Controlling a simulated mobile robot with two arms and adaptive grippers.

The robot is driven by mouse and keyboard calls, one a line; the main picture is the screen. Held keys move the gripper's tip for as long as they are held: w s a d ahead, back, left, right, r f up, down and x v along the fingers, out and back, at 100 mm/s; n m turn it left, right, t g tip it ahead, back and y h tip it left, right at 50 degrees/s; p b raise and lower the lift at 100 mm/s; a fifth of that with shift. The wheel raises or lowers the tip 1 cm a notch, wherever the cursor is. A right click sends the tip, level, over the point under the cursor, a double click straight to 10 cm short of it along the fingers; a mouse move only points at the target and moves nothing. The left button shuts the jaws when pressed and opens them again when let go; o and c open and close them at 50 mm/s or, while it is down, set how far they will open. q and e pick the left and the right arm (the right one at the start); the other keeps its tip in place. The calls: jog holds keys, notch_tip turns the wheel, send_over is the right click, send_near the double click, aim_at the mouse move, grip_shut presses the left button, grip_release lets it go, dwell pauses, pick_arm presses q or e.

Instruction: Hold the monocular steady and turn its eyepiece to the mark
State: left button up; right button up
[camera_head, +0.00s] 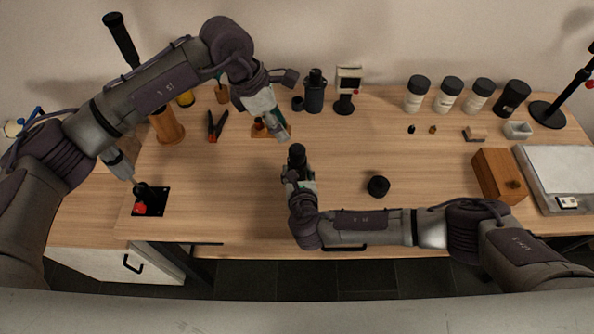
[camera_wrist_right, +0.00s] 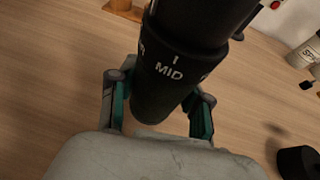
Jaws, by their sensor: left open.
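The monocular (camera_head: 297,154) is a black cylinder, seen end-on near the middle of the table. In the right wrist view, its ringed barrel (camera_wrist_right: 180,55) fills the top centre and leans, with a white line and "MID" on the ring and other letters cut off at the sides. My right gripper (camera_head: 299,178) has its two fingers on either side of the barrel, seemingly closed on it; they also flank it in the right wrist view (camera_wrist_right: 160,95). My left gripper (camera_head: 281,136) is open and empty, a little behind and left of the monocular, apart from it.
A small wooden stand (camera_head: 262,128) is beside my left gripper. A black round piece (camera_head: 378,186) lies right of the monocular.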

aim_at(297, 149)
jog(key=c, duration=0.5)
pick_arm(q)
jog(key=shift+o, duration=0.6)
pick_arm(e)
jog(key=shift+c, duration=0.8)
pick_arm(q)
jog(key=shift+o, duration=1.4)
jog(key=shift+d, duration=0.25)
jog(key=shift+o, duration=0.4)
jog(key=d+m+y, duration=0.1)
jog(key=m, duration=0.1)
jog(key=d+r+m+y, duration=0.1)
jog(key=m, duration=0.1)
jog(key=shift+w+d+g+y, duration=0.25)
jog(key=shift+d+g+y, duration=0.05)
jog(key=shift+d, duration=0.05)
pick_arm(e)
jog(key=shift+d, duration=0.1)
pick_arm(q)
jog(key=shift+m+y, duration=0.7)
jog(key=shift+m, duration=0.1)
jog(key=f, duration=1.1)
jog(key=shift+d+f, duration=0.2)
jog(key=shift+d, duration=0.2)
jog(key=c, duration=1.2)
